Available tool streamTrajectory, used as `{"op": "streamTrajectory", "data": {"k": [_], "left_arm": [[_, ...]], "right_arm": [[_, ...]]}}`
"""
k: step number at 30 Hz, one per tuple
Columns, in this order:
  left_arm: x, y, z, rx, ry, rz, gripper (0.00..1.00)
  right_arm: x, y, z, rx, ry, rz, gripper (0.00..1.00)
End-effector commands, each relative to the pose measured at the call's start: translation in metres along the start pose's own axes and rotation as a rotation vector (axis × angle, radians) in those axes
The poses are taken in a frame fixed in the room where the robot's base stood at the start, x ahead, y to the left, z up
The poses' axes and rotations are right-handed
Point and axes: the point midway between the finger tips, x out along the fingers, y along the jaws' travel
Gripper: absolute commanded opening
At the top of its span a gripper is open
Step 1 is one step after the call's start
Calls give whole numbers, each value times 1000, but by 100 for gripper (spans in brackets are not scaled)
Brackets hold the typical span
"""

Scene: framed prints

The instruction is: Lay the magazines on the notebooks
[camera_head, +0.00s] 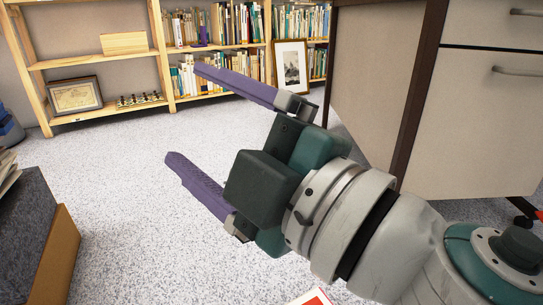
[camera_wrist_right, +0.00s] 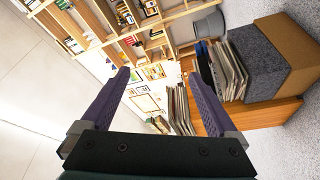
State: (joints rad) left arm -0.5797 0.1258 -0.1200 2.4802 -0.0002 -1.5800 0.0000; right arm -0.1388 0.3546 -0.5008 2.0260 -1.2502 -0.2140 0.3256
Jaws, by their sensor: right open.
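My right gripper (camera_head: 184,112) reaches in from the right in the head view, its two purple fingers spread wide with nothing between them. It is also open and empty in the right wrist view (camera_wrist_right: 158,76), over the far room. A red and white flat item (camera_head: 312,298) is cut off at the bottom edge of the head view; I cannot tell if it is a magazine. A stack of thin paper items (camera_head: 7,168) shows at the left edge. Thin upright items like magazines or files (camera_wrist_right: 234,70) show in the wrist view. No notebook can be made out for certain. My left gripper is out of view.
A grey block (camera_head: 26,218) with a brown side (camera_head: 60,258) stands at the lower left. A wooden bookshelf (camera_head: 160,60) lines the back, with a framed print (camera_head: 291,67) leaning on it. A drawer cabinet (camera_head: 470,110) stands at right. Speckled floor between is clear.

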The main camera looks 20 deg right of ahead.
Motion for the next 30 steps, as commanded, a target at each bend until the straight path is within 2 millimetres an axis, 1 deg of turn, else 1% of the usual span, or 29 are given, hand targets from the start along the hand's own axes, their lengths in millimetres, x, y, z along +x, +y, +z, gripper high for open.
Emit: {"op": "streamTrajectory", "data": {"k": [1,2,3,5,6,7,8,9,11,12,15,18,26,29,30], "left_arm": [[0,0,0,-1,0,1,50],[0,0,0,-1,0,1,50],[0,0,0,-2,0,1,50],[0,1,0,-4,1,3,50],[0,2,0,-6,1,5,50],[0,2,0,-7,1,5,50],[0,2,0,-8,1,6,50],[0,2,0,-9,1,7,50],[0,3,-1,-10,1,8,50],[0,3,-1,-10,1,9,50],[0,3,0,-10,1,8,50],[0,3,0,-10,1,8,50],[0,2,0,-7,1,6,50],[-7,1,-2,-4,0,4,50],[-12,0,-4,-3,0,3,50]], "right_arm": [[-13,12,35,145,-188,45,95],[-24,14,58,233,-311,58,95],[-43,9,86,348,-473,56,95],[-79,-10,118,509,-703,11,95],[-105,-27,130,607,-841,-42,95],[-124,-40,134,672,-933,-90,95],[-143,-54,135,734,-1015,-144,95],[-166,-70,132,804,-1108,-221,95],[-196,-90,122,890,-1214,-334,95],[-211,-99,113,932,-1263,-403,95],[-238,-113,95,1000,-1337,-531,95],[-248,-118,86,1025,-1362,-590,95],[-249,-118,85,1027,-1365,-597,95],[-248,-112,82,1027,-1365,-596,95],[-247,-107,80,1027,-1365,-596,95]]}}
